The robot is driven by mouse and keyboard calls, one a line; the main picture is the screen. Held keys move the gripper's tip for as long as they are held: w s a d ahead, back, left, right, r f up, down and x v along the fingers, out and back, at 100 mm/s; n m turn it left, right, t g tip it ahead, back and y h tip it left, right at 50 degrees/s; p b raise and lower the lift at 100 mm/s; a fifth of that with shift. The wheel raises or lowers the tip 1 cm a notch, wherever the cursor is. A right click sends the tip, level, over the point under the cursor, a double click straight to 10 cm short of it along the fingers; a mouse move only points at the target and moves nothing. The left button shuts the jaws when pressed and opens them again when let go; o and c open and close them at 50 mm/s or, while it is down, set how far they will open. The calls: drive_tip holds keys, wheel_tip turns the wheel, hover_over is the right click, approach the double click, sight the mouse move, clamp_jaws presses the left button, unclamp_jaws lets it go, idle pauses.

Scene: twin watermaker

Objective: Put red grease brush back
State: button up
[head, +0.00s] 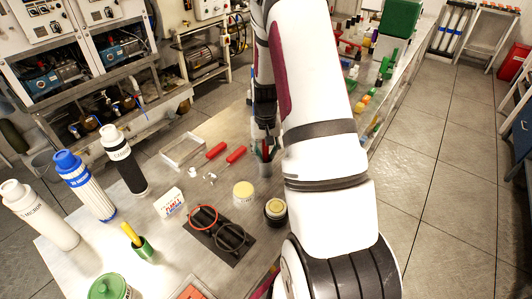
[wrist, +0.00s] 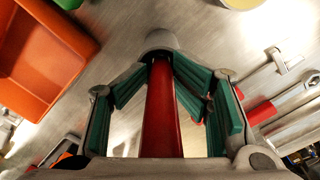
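The red grease brush (wrist: 161,110) stands between my fingers in the wrist view, its handle pointing toward the camera. My gripper (wrist: 161,72) has its green-padded fingertips closed in against both sides of the handle. A small grey cup (wrist: 158,41) is at the far end of the brush. I cannot tell how deep the brush sits in it, and the bristles are hidden. In the head view my gripper (head: 265,142) is low over the bench, partly hidden by my arm, with the grey cup (head: 265,168) right below it.
Two red-handled tools (head: 225,153) lie left of the gripper. A cream-lidded jar (head: 243,193) and a dark jar (head: 275,210) stand nearer. A green cup (head: 143,249) holds a yellow-handled brush. Bottles (head: 85,185) line the left. An orange tray (wrist: 40,60) shows in the wrist view.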

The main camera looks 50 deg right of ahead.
wheel_tip(320, 180, up, 12)
drive_tip(key=shift+a+r+b, duration=0.1)
drive_tip(key=shift+r+b, duration=0.05)
drive_tip(key=shift+b, duration=0.7)
drive_tip(key=shift+a+r, duration=0.15)
drive_tip(key=shift+r, duration=0.15)
drive_tip(key=a+r+n+t, duration=0.1)
drive_tip(key=a+r+n, duration=0.1)
drive_tip(key=a+r, duration=0.7)
drive_tip(key=s+a+r+n+t, duration=0.2)
drive_tip(key=s+a+r, duration=0.3)
drive_tip(key=s+a, duration=0.2)
drive_tip(key=s+a+r+n+t, duration=0.2)
drive_tip(key=s+a+r, duration=0.3)
drive_tip(key=s+a, duration=0.3)
drive_tip(key=a+n, duration=0.1)
drive_tip(key=a, duration=0.2)
drive_tip(key=shift+a+t, duration=0.2)
drive_tip(key=shift+t, duration=0.1)
